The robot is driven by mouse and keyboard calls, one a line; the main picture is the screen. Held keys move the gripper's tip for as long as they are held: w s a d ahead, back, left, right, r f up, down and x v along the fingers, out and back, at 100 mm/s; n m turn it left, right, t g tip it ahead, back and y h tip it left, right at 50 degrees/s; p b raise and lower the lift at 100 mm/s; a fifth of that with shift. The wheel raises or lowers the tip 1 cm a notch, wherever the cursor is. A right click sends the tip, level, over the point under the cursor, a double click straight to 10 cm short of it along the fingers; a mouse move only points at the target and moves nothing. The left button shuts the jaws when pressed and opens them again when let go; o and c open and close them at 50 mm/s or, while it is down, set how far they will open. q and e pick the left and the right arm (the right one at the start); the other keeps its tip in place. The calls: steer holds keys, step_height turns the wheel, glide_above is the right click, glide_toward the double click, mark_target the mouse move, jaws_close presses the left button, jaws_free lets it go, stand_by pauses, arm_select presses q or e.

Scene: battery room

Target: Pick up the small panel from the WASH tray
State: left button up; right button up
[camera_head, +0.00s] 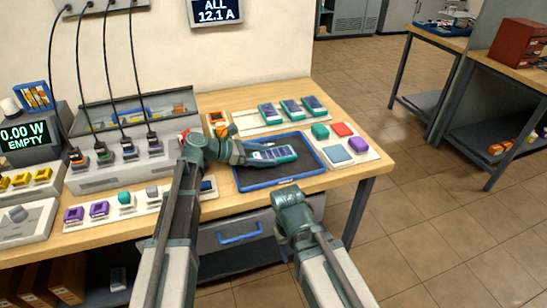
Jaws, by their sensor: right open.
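A small panel (276,154) with a dark purple-blue face and teal edges lies in the blue-rimmed dark tray (272,182) on the wooden table. I cannot read a WASH label on the tray. My left gripper (246,154) reaches in from the left, low over the tray, at the panel's left end. Its fingers blend with the panel, so I cannot tell whether they are shut on it. The end of my right arm, with the right gripper (291,197), is in front of the tray, apart from the panel. Its jaws are open, though the fingers are hard to make out.
Behind the tray, several similar panels (291,108) stand on a pale board. To the right, a white board (365,158) carries coloured blocks. A charger rack (120,172) with hanging cables stands at left. A drawer with a blue handle (240,237) is under the table; open floor lies right.

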mark_target(265, 155)
arm_select(q)
steer(key=c, duration=1)
steer(key=shift+r, duration=0.15)
steer(key=shift+r+p, duration=0.55)
steer(key=shift+p, duration=0.1)
step_height(265, 155, up, 3)
steer(key=p, duration=0.3)
steer(key=s+d, duration=0.3)
steer(key=s, duration=0.1)
steer(key=s+d, duration=0.7)
steer(key=s, duration=0.1)
steer(key=shift+d+r+p, duration=0.3)
steer(key=shift+d+p, duration=0.05)
